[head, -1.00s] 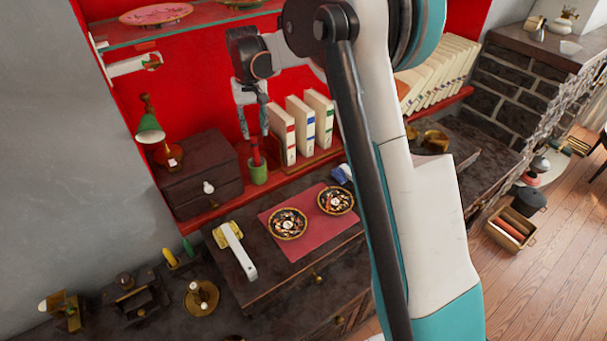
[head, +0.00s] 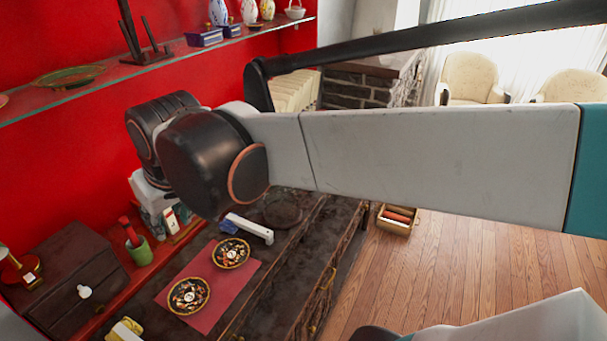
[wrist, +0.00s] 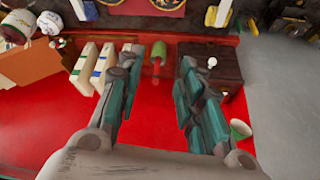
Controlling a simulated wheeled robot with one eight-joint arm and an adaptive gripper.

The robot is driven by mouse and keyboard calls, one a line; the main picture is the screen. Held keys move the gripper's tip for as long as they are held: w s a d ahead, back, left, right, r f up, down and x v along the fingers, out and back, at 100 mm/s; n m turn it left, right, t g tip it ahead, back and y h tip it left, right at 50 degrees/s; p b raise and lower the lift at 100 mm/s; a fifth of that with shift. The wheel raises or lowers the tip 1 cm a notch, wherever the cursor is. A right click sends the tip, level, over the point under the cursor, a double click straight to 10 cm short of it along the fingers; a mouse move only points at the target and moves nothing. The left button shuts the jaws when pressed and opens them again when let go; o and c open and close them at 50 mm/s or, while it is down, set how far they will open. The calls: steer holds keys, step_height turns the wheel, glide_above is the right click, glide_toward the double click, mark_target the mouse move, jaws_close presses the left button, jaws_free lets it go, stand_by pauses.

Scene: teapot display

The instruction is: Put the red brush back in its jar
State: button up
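The red brush (head: 128,231) stands in the green jar (head: 138,251), handle end up and leaning slightly, on the red ledge beside the dark drawer box. In the wrist view, the brush (wrist: 155,69) and the jar (wrist: 159,48) show between and beyond my fingers. My gripper (wrist: 158,64) is open, with its two fingers wide apart and nothing between them that I can see touching. In the head view my arm hides most of the gripper. The brush's lower end is hidden inside the jar.
The dark drawer box (head: 65,276) stands left of the jar. Upright books (wrist: 92,62) stand on its other side, close to one finger. A red mat (head: 222,304) with two patterned bowls lies in front. A glass shelf (head: 97,88) runs above.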

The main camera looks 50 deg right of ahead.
steer(key=s+f+t, duration=0.1)
steer(key=s+f, duration=0.3)
steer(key=s, duration=0.4)
steer(key=shift+s+d+t, duration=0.2)
steer(key=shift+s+t, duration=0.15)
steer(key=shift+t, duration=0.05)
